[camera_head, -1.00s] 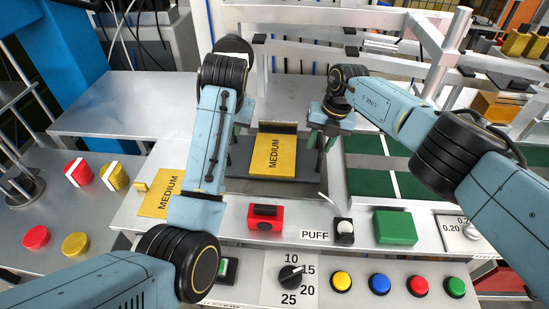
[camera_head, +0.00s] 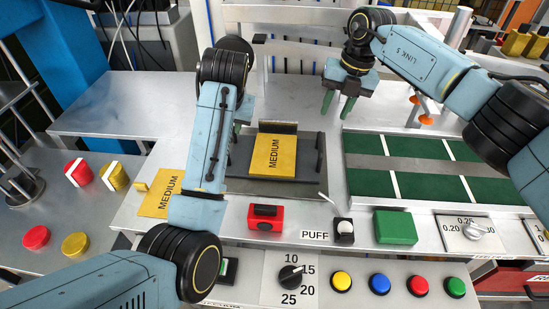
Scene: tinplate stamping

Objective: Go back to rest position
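My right gripper (camera_head: 338,106) is open and empty, with its green fingers apart above the grey table behind the green belt. My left gripper (camera_head: 240,122) is mostly hidden behind my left arm; only a bit of green finger shows, so its opening cannot be told. It is at the left side of the dark stamping bed. A yellow plate marked MEDIUM (camera_head: 273,157) lies in that bed, apart from my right gripper. Another yellow MEDIUM plate (camera_head: 160,194) lies on the panel to the left, partly covered by my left arm.
A green belt (camera_head: 375,185) with white lines lies at the right. A red block (camera_head: 265,218), a green block (camera_head: 395,227) and a PUFF switch (camera_head: 344,229) stand in front. A dial (camera_head: 290,277) and coloured buttons line the front panel. The grey table (camera_head: 120,105) at back left is clear.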

